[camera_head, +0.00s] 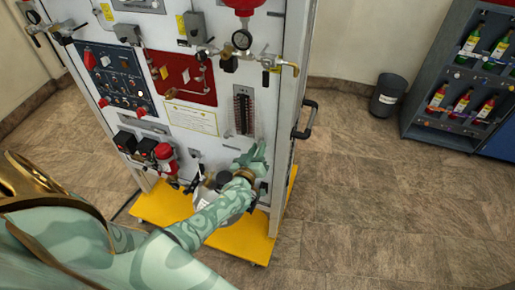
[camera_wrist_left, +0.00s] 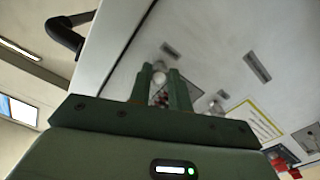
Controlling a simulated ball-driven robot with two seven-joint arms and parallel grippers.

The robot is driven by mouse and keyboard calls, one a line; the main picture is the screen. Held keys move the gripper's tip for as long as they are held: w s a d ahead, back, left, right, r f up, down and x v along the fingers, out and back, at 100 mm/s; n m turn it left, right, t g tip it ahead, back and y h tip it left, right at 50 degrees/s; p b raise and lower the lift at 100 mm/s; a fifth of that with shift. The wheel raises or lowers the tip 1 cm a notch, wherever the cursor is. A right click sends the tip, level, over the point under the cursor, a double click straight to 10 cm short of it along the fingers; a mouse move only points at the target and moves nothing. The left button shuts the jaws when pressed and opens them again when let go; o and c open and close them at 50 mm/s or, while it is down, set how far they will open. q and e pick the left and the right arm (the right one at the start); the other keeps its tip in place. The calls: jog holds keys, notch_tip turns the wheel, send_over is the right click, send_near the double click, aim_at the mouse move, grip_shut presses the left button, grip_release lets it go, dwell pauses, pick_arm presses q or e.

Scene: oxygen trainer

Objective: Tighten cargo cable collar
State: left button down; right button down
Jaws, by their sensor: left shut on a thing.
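My left gripper (camera_head: 257,156) is at the lower right of the white trainer panel (camera_head: 220,110), just below the dark vertical slotted strip. In the left wrist view the two green fingers of my left gripper (camera_wrist_left: 160,78) point at the panel face, shut on a small pale part (camera_wrist_left: 158,76). This is probably the cable collar, but the fingers hide most of it and its thread or seating cannot be seen. My right gripper is not in view.
The trainer stands on a yellow base (camera_head: 165,205). A black side handle (camera_head: 305,119) sticks out at its right edge. A dark bin (camera_head: 388,95) and a rack of bottles (camera_head: 465,75) stand at the right. The floor (camera_head: 370,200) between is clear.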

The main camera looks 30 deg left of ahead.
pick_arm(q)
jog(key=shift+f+m, duration=0.1)
jog(key=shift+m, duration=0.9)
jog(key=c, duration=1.3)
grip_release()
jog(key=shift+s, duration=0.15)
jog(key=p+v, duration=0.3)
jog(key=v, duration=1.3)
